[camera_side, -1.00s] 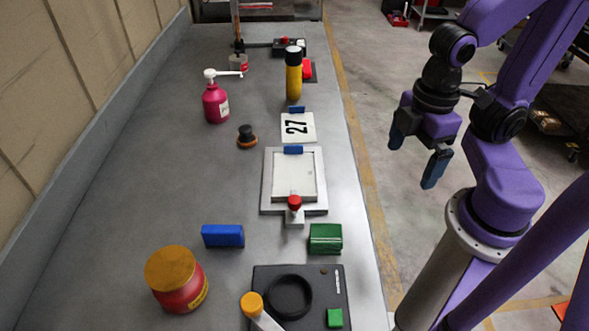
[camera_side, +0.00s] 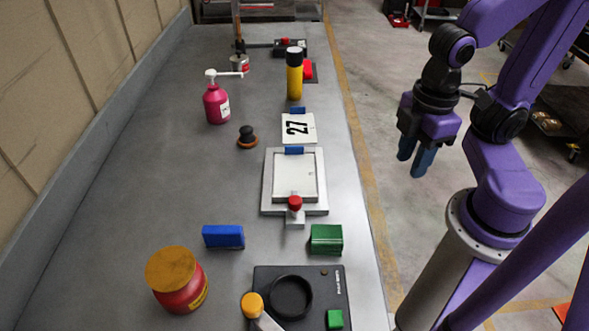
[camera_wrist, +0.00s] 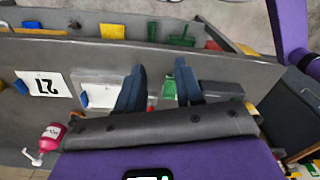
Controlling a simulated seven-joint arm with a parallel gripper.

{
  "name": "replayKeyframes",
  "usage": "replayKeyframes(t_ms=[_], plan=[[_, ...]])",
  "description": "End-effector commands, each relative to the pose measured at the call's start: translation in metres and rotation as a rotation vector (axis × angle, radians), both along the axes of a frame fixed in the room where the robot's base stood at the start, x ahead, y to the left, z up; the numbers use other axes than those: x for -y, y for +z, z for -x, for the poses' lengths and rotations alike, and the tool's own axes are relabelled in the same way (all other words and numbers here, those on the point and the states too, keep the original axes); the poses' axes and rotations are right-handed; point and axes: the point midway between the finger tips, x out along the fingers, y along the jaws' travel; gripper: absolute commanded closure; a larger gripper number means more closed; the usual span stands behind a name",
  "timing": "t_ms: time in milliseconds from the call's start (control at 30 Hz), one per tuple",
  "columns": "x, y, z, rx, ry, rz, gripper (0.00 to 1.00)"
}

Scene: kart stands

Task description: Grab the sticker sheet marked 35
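A white sheet marked 27 (camera_side: 298,128) lies on the grey bench, with a blue clip (camera_side: 297,111) at its far edge. It also shows in the wrist view (camera_wrist: 45,85). A blank white sheet or panel (camera_side: 295,178) lies in a pale frame nearer the camera, with a blue clip (camera_side: 294,150) at its far edge and a red knob (camera_side: 295,202) at its near edge. I see no number 35. My gripper (camera_side: 415,163) is off the bench's right side, empty. Its blue fingers have a gap between them, clearer in the wrist view (camera_wrist: 160,80).
A yellow cylinder (camera_side: 295,77), pink pump bottle (camera_side: 216,104), black knob (camera_side: 247,136), blue block (camera_side: 223,236), green block (camera_side: 326,239) and red jar (camera_side: 178,284) stand on the bench. A black device (camera_side: 335,285) sits at the near end. The bench's left middle is clear.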

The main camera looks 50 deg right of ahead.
Motion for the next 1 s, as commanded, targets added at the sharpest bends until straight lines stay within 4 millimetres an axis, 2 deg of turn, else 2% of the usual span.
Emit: replayKeyframes(t_ms=[167, 567, 1000], plan=[[0.006, -0.007, -0.011, -0.056, -0.12, 0.028, 0.64], [0.021, -0.03, -0.042, -0.285, -0.59, 0.079, 0.64], [0.029, -0.046, -0.069, -0.559, -1.113, 0.043, 0.64]])
